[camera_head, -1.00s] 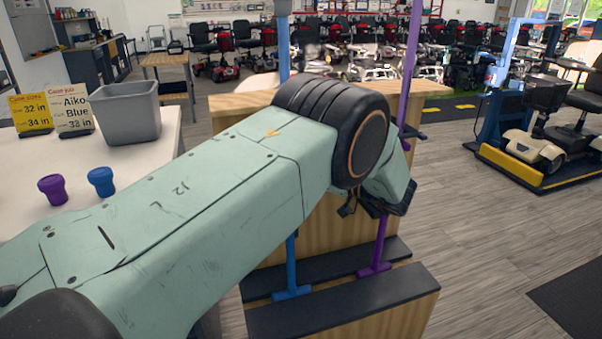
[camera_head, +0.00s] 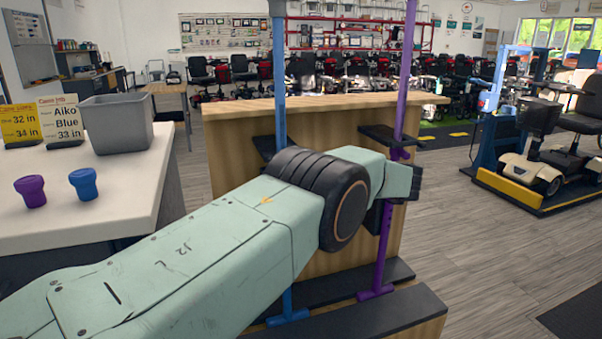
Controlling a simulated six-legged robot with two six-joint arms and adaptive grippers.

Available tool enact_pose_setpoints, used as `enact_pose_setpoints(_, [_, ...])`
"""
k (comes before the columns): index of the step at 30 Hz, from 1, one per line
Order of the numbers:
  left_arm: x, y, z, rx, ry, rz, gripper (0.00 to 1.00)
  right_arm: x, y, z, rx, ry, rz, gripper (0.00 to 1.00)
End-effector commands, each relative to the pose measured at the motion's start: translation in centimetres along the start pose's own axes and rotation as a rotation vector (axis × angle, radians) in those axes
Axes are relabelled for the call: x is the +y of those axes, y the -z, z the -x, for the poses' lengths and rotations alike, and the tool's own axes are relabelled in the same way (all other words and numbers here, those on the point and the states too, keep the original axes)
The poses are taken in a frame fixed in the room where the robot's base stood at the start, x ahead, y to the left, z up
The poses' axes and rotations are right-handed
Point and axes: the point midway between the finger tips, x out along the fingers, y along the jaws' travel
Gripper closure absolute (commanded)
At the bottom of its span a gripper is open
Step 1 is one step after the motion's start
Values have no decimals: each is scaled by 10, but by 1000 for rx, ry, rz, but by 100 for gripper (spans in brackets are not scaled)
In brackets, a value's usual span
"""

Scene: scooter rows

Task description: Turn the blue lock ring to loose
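The blue pole (camera_head: 279,70) stands upright at the wooden stand, its middle hidden behind my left arm. I cannot make out a blue lock ring; that stretch of the pole is covered. The purple pole (camera_head: 405,70) stands to its right, with a purple collar (camera_head: 398,154) just below a dark bracket. My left gripper (camera_head: 400,193) is at the purple pole, just below that collar, in front of or beside it. Its fingers are mostly hidden by the wrist, so whether it grips anything is unclear. My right gripper is not in view.
The wooden stand (camera_head: 330,127) has a dark base step (camera_head: 375,318). On the white table (camera_head: 120,195) at left are a grey bin (camera_head: 117,125), a purple cup-shaped piece (camera_head: 31,190), a blue one (camera_head: 84,183) and a sign reading "Aiko Blue 33 in" (camera_head: 62,120).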

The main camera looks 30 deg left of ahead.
Motion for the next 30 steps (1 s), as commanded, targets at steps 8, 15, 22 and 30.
enact_pose_setpoints(8, [1, 2, -3, 1, 13, 3, 100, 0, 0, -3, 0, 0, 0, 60])
enact_pose_setpoints(15, [1, 2, -4, 1, 13, 3, 100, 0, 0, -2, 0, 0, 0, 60])
enact_pose_setpoints(22, [1, 2, -3, 1, 13, 2, 70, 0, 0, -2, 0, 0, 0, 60])
enact_pose_setpoints(30, [0, 0, -1, 0, 10, 1, 62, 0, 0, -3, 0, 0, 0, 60])
